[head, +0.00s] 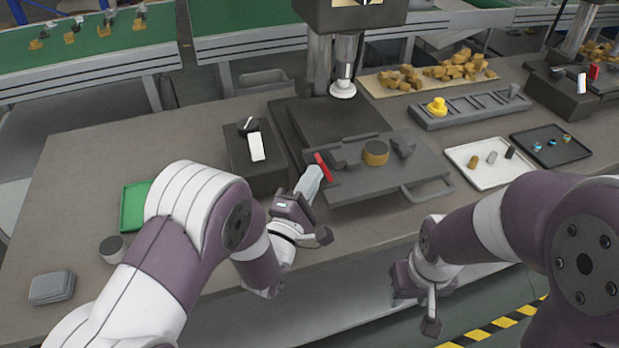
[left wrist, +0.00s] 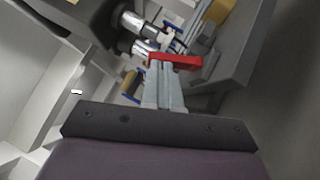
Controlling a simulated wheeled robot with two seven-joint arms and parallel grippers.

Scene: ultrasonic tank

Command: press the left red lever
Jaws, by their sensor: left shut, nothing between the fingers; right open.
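The left red lever (head: 323,167) sticks up at the left front corner of the dark press plate (head: 345,188). My left gripper (head: 315,174) is shut and empty, its pale fingertips right at the lever. In the left wrist view the red lever (left wrist: 175,61) lies across the tips of the closed fingers (left wrist: 164,70); I cannot tell whether they touch. My right gripper (head: 408,288) is open, low in front of the table edge, its fingers mostly hidden. Another red lever (head: 593,72) is on the station at the far right.
A black box with a white switch (head: 256,147) stands left of the press column (head: 345,60). The plate has a front handle (head: 428,192) and carries a round tan piece (head: 375,153). A white tray (head: 468,149) and a black tray (head: 545,134) lie to the right.

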